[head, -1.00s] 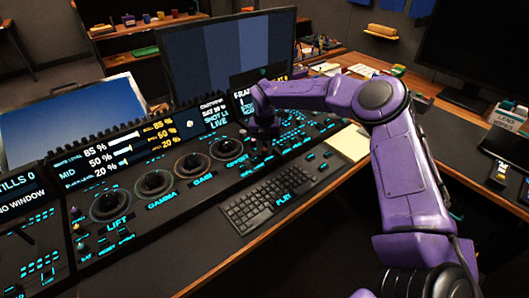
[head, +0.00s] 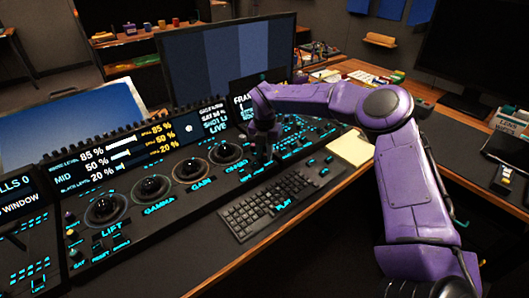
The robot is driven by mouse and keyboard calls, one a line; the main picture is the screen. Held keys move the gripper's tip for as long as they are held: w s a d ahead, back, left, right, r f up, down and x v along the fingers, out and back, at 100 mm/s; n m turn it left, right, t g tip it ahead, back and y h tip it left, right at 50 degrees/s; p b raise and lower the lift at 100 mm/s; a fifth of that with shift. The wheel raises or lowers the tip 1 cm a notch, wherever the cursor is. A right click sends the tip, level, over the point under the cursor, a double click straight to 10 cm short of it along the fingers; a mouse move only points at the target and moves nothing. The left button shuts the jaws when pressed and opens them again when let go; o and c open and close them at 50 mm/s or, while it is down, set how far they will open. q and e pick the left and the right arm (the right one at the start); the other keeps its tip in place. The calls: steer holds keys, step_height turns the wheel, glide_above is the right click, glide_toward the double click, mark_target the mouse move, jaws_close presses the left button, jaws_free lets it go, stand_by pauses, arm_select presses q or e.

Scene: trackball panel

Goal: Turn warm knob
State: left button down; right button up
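The dark control panel (head: 215,205) runs across the desk, with several black trackballs in a row. They include the lift trackball (head: 106,210), the gamma trackball (head: 152,188), the gain trackball (head: 192,168) and the offset trackball (head: 226,153). I cannot pick out the warm knob; the small controls and labels right of the offset trackball are too small to read and partly hidden by my purple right arm. My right gripper (head: 263,155) points down over the panel just right of the offset trackball. Its fingers are dark and I cannot tell their opening or any contact. My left gripper is out of view.
A keyboard (head: 270,204) lies in front of the panel, with a pale notepad (head: 350,148) to its right. Panel displays (head: 125,152) and a large monitor (head: 230,60) stand behind. The desk's wooden front edge (head: 240,262) is clear.

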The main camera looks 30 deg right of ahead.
mark_target(265, 154)
steer(key=shift+r, duration=0.1)
step_height(265, 154, up, 10)
steer(key=shift+r, duration=0.2)
stand_by(0.3)
stand_by(0.4)
